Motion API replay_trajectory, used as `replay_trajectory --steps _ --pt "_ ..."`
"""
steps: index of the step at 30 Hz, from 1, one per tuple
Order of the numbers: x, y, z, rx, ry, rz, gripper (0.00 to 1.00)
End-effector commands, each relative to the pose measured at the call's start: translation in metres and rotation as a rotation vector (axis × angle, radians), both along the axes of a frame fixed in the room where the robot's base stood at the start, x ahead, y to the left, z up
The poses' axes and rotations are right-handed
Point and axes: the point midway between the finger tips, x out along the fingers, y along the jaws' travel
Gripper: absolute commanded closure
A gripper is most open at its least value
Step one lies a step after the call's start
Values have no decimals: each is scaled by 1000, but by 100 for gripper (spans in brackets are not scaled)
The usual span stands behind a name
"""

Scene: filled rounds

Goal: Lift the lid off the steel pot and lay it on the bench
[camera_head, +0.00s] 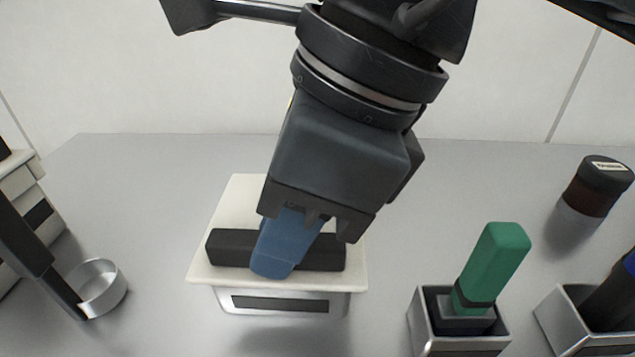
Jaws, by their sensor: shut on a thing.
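The lid is a white square plate (215,265) with a thick black bar handle (325,252) across its top. The steel pot (283,302) shows just below the lid's front edge, with a dark strip on its front face. The lid overhangs it, and most of the pot is hidden underneath. I see no clear gap between lid and pot from this angle. My gripper (287,252) comes down from above, tilted, and is shut on the black handle. Its blue finger lies over the front of the bar; the far finger is hidden.
A small round steel cup (101,289) with a dark handle stands at left. Steel holders with a green-handled item (492,262) and a dark blue one (615,295) stand at front right. A dark-capped jar (592,192) is behind. The grey bench (130,190) is clear at back left.

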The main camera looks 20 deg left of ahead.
Motion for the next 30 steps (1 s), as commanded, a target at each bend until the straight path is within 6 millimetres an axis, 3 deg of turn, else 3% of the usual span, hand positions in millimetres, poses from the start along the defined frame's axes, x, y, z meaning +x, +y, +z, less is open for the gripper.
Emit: replay_trajectory --steps 5,9,21,30 --pt "1 0 15 0 -2 0 100" --pt "1 0 42 0 -5 0 100" --pt "-7 -83 91 2 -2 -4 100" --pt "-11 -113 111 1 -1 0 100"
